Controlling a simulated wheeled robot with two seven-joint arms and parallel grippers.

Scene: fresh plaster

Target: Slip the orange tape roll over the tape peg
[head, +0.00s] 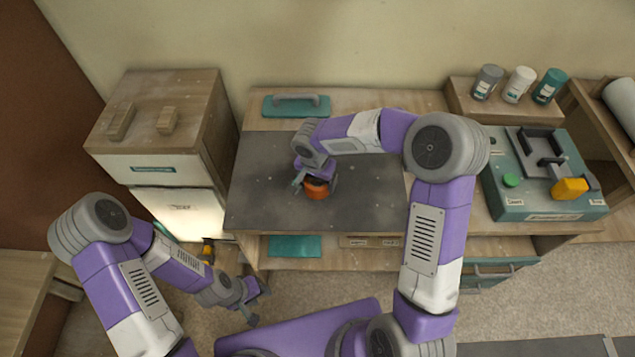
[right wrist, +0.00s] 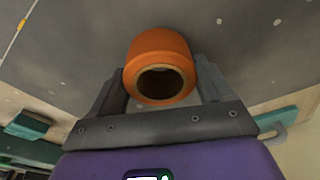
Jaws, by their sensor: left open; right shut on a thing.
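The orange tape roll (head: 316,189) is held over the dark grey mat (head: 262,205) on the workbench. My right gripper (head: 314,182) is shut on it. In the right wrist view the orange tape roll (right wrist: 157,52) sits between the two grey fingers, with its round hole towards the camera. The hole looks dark inside. I cannot tell whether the roll touches the mat. My left gripper (head: 250,301) is open and empty, low in front of the bench, left of my base. I cannot make out the tape peg in either view; my right arm covers part of the bench.
A teal machine (head: 512,203) with a yellow block (head: 569,188) stands on the right. Grey, white and teal cans (head: 518,84) stand on a wooden riser behind it. A teal handled tool (head: 296,106) lies at the back. A wooden cabinet (head: 165,120) stands left.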

